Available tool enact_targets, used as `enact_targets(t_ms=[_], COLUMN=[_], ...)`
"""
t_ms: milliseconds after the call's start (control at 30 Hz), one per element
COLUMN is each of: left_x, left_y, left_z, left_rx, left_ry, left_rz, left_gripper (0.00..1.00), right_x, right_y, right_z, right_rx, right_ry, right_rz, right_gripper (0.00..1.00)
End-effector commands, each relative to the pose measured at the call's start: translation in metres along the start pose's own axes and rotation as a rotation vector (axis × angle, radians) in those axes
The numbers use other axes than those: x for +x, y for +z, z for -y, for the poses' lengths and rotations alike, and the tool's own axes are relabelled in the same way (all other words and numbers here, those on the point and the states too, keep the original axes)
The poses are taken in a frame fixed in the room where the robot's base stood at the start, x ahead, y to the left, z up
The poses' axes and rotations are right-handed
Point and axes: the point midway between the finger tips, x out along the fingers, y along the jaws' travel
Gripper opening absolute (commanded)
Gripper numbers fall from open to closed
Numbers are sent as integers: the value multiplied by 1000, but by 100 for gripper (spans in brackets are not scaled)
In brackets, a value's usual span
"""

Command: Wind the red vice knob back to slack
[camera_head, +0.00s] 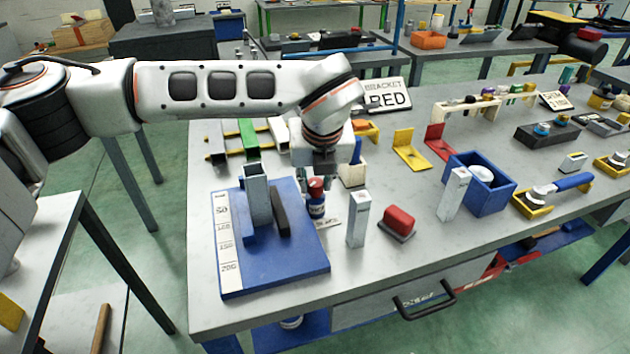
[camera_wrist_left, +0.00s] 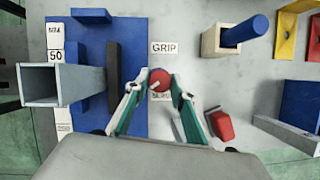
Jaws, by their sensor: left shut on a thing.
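My left gripper (camera_head: 318,174) comes down from above and is shut on the red knob, with one fingertip on each side in the wrist view (camera_wrist_left: 160,84). The blue base plate (camera_head: 275,270) carries a scale strip, a grey square tube (camera_head: 257,193) standing upright, and a dark bar (camera_head: 280,210). My right gripper is not in view.
A grey upright block (camera_head: 358,219) and a red block (camera_head: 399,220) stand close to the right of the knob. A blue box (camera_head: 478,183) and a yellow bracket (camera_head: 411,149) are farther right. The bench front (camera_head: 365,275) is clear.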

Motion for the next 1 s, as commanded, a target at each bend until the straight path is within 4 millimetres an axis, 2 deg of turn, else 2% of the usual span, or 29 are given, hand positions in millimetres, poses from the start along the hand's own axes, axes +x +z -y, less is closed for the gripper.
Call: enact_targets(t_ms=[600,1000], left_x=[-1,-1], left_y=[3,4], left_z=[4,5], left_rx=[-541,-805], left_ry=[222,330], left_rz=[5,3], left_gripper=[3,3], right_x=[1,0], right_y=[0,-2], right_z=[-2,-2], right_rx=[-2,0], right_ry=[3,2], right_rz=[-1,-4], right_gripper=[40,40])
